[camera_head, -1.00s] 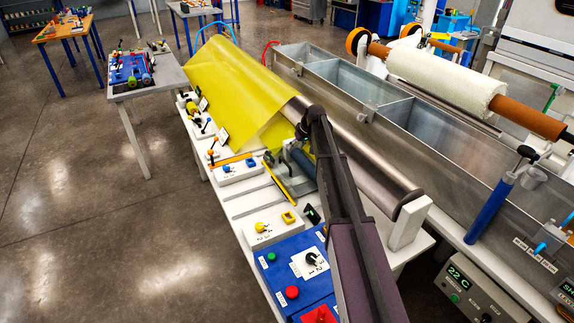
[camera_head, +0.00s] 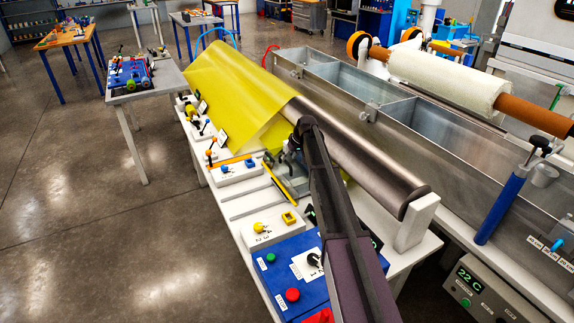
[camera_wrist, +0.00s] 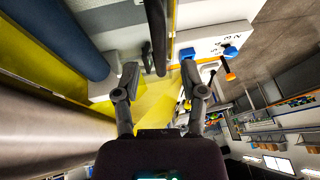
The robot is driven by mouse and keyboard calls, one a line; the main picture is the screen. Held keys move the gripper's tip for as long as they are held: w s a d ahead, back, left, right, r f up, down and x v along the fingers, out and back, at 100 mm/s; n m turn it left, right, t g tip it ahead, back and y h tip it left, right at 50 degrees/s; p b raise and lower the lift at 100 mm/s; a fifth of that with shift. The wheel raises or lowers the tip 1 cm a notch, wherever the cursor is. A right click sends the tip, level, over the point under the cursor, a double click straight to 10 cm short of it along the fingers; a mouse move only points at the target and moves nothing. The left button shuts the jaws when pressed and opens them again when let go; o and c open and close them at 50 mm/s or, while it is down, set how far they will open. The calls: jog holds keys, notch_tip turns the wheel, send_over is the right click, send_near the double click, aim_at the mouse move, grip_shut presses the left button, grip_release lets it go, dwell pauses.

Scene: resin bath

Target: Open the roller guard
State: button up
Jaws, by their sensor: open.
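The roller guard (camera_head: 232,92) is a yellow see-through sheet over the rollers on the white bench, sloping down toward the control side. In the wrist view its yellow panel (camera_wrist: 105,108) shows between and behind the fingers. My gripper (camera_wrist: 160,84) is open, with its two fingers apart and nothing clearly held between them. In the head view my gripper (camera_head: 288,163) is at the guard's near end, partly hidden by my own arm. Whether a finger touches the guard I cannot tell. A bare grey metal roller (camera_head: 365,160) extends past the guard toward me.
A blue control box (camera_head: 285,262) with buttons and a dial sits at the bench's near end. Small switch blocks (camera_head: 238,172) line the left edge. A dark blue roller (camera_wrist: 62,42) lies close to the fingers. The metal bath (camera_head: 345,85) runs along the right.

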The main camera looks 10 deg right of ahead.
jog(key=shift+b+x, duration=0.75)
jog(key=shift+x, duration=0.4)
grip_shut()
